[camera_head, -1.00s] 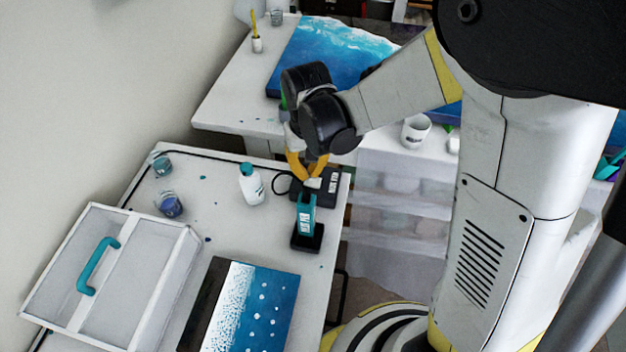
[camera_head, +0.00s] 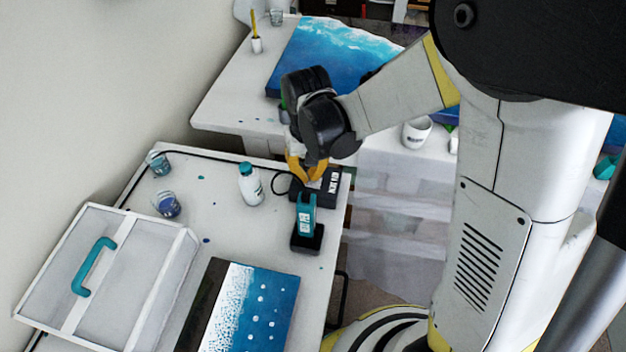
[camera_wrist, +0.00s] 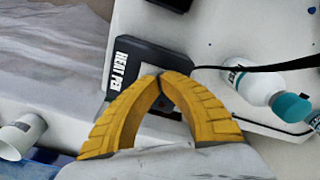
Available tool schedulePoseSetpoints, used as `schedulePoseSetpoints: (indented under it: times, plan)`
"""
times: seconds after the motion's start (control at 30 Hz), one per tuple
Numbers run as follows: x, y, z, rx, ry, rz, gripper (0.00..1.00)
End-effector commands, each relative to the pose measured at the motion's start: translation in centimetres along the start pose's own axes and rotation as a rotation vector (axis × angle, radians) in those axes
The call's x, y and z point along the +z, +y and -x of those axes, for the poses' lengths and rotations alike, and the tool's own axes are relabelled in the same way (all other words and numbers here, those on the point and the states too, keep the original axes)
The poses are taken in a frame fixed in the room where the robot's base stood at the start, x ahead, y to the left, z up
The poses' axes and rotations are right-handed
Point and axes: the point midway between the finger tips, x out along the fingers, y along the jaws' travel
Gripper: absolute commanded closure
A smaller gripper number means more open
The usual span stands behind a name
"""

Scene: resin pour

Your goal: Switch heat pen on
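The heat pen unit is a black box labelled "HEAT PEN" (camera_head: 331,184) at the right back of the near table. In the wrist view the box (camera_wrist: 133,62) lies directly below the fingertips. My gripper (camera_head: 309,178) points down at the box with its yellow fingers. In the wrist view its fingertips (camera_wrist: 160,77) meet over the box, beside a small pale part (camera_wrist: 150,69) on it. The fingertips partly hide this part, and I cannot tell the switch position or whether they touch. A teal tool (camera_head: 305,212) stands in a black holder in front of the box.
A white bottle with a teal cap (camera_head: 251,188) stands left of the box, with a black cable between. Jars (camera_head: 166,204), a clear case with a teal handle (camera_head: 60,265) and a blue painting (camera_head: 262,305) are on the table. A white mug (camera_head: 416,131) stands on the back table.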

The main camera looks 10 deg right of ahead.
Motion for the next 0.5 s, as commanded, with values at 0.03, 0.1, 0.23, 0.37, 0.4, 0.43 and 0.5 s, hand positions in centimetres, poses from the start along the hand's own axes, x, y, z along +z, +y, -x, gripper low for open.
schedulePoseSetpoints:
  times: [0.03,0.1,0.23,0.37,0.4,0.43,0.5]
  plan:
    - [0.0,0.0,-0.14,0.0,0.0,0.0,1.0]
    - [0.0,0.0,-0.25,0.0,0.0,0.0,1.0]
    - [0.0,0.0,-0.44,0.0,0.0,0.0,1.0]
    - [0.0,0.0,-0.64,0.0,0.0,0.0,1.0]
    - [0.0,0.0,-0.7,0.0,0.0,0.0,1.0]
    - [0.0,0.0,-0.74,0.0,0.0,0.0,1.0]
    - [0.0,0.0,-0.85,0.0,0.0,0.0,1.0]
